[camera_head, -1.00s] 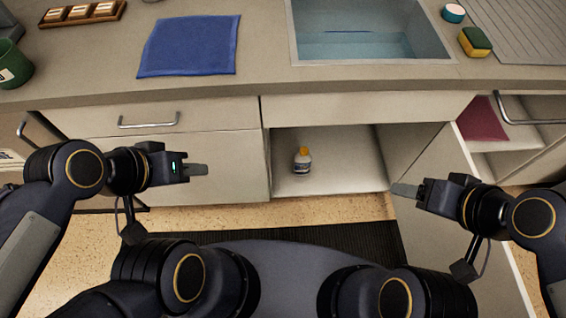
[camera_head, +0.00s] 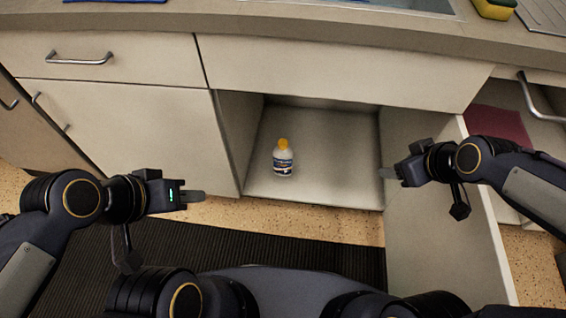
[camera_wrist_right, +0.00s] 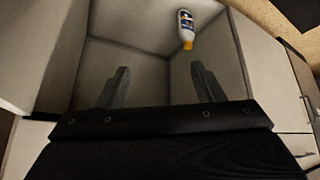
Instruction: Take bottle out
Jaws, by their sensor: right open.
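A white bottle (camera_head: 283,160) with a yellow cap and a dark blue label stands upright inside the open cabinet (camera_head: 345,190) under the counter. It also shows in the right wrist view (camera_wrist_right: 186,28), beyond the fingers near the top. My right gripper (camera_head: 388,173) is at the right side of the cabinet opening, apart from the bottle. In the right wrist view its two fingers (camera_wrist_right: 158,88) are spread with nothing between them. My left gripper (camera_head: 195,196) is in front of the closed cabinet front, left of the opening; its jaw gap cannot be made out.
The cabinet door (camera_head: 440,235) stands open on the right, close to my right arm. A closed drawer (camera_head: 110,60) with a handle is at the left. A yellow-green sponge (camera_head: 494,9) lies on the counter. A dark mat (camera_head: 240,242) covers the floor in front.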

